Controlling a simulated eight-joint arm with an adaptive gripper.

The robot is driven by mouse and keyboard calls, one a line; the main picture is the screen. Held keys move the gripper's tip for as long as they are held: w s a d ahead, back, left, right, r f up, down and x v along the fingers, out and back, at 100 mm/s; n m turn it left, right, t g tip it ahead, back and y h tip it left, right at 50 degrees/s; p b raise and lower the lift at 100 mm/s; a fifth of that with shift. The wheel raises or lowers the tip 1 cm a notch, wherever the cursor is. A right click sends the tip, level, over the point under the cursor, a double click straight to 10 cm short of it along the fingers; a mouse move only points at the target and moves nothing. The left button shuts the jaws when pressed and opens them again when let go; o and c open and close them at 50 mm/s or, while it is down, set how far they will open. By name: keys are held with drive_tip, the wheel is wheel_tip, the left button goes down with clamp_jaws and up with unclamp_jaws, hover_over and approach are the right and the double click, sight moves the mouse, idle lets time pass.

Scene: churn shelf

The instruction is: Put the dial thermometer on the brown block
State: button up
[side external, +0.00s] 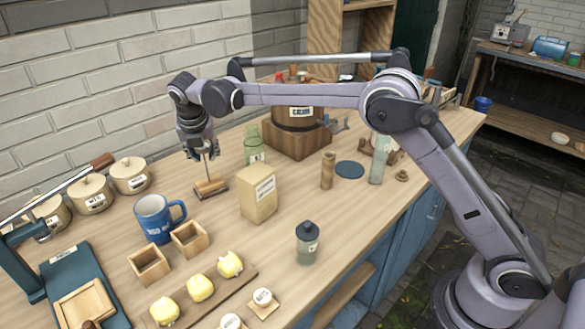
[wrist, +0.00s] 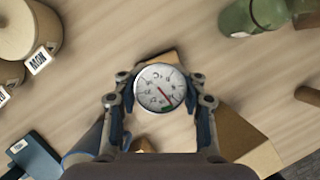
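The dial thermometer (wrist: 160,87) has a round white face with a red pointer, facing up at the wrist camera. My gripper (wrist: 160,100) has one finger on each side of the dial. I cannot tell whether the fingers press on it or stand just apart. In the side view my gripper (side external: 201,153) points down, and the thin stem (side external: 207,168) shows below it, roughly upright. The brown block (side external: 211,188) lies on the table directly under the stem. Its edge shows behind the dial in the wrist view (wrist: 160,58). Contact between stem and block is too small to judge.
A blue mug (side external: 154,219) and a tan box (side external: 258,194) stand nearer the camera. Lidded canisters (side external: 130,175) stand left along the wall. A green bottle (side external: 254,146) and a wooden churn (side external: 298,120) stand to the right. Bare table surrounds the block.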

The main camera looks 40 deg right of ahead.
drive_tip(key=shift+o, duration=1.3)
drive_tip(key=shift+r, duration=0.15)
drive_tip(key=v, duration=1.1)
drive_tip(key=s+d+r+m+y, duration=0.1)
drive_tip(key=s+d+r+m, duration=0.3)
drive_tip(key=s+d+m, duration=0.25)
drive_tip(key=s+d+f+m+t, duration=0.1)
drive_tip(key=s+d+f+m, duration=0.2)
drive_tip(key=s+m, duration=0.4)
drive_tip(key=s+d+f+m+t+y, duration=0.1)
drive_tip(key=s+d+f+m, duration=0.2)
drive_tip(key=s+f+m, duration=0.2)
drive_tip(key=s+d+f+m+t, duration=0.1)
drive_tip(key=s+d+f+m, duration=0.2)
drive_tip(key=s+m, duration=0.7)
drive_tip(key=s, duration=0.4)
drive_tip(key=shift+f+m+y, duration=0.3)
drive_tip(key=shift+f+m, duration=0.05)
drive_tip(key=shift+f, duration=0.05)
